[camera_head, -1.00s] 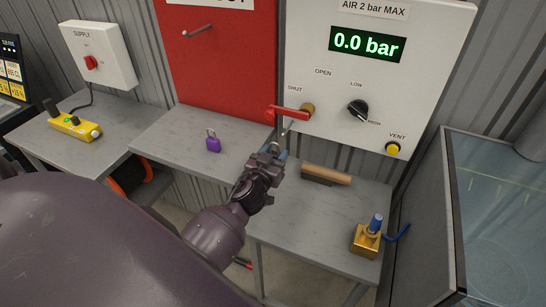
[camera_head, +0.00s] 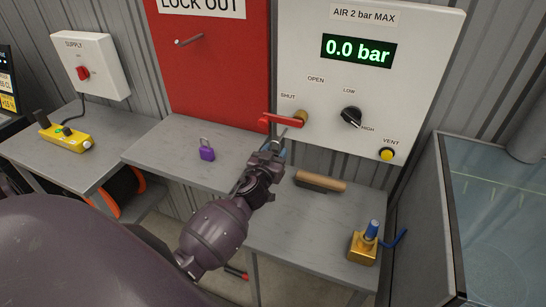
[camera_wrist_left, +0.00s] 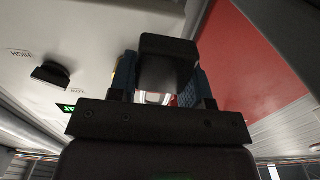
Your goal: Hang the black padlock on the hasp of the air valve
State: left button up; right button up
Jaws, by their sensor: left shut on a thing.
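The air valve's red handle (camera_head: 281,121) points left, beside the SHUT label on the white panel. My left gripper (camera_head: 273,148) is just below it, in front of the panel. It is shut on the black padlock, whose dark body (camera_wrist_left: 168,62) shows between the blue fingers in the left wrist view. In the head view the gripper mostly hides the padlock. The hasp is too small and covered to make out clearly, and I cannot tell whether the shackle touches it. My right gripper is not in view.
A purple padlock (camera_head: 207,150) stands on the grey bench (camera_head: 165,142). A wooden-handled brush (camera_head: 320,182) and a brass block with a blue top (camera_head: 364,243) are on the right bench. The yellow vent button (camera_head: 387,154) and black knob (camera_head: 351,117) are on the panel.

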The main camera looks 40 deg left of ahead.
pick_arm(q)
jog(key=shift+b+x, duration=0.3)
jog(key=shift+x, duration=1.6)
jog(key=shift+w+f+b, duration=0.45)
jog(key=shift+f+b, duration=0.1)
jog(key=shift+b, duration=0.1)
jog(key=shift+w+a, duration=0.1)
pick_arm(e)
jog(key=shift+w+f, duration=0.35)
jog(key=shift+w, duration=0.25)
pick_arm(q)
jog(key=o, duration=1.1)
jog(key=shift+c, duration=0.2)
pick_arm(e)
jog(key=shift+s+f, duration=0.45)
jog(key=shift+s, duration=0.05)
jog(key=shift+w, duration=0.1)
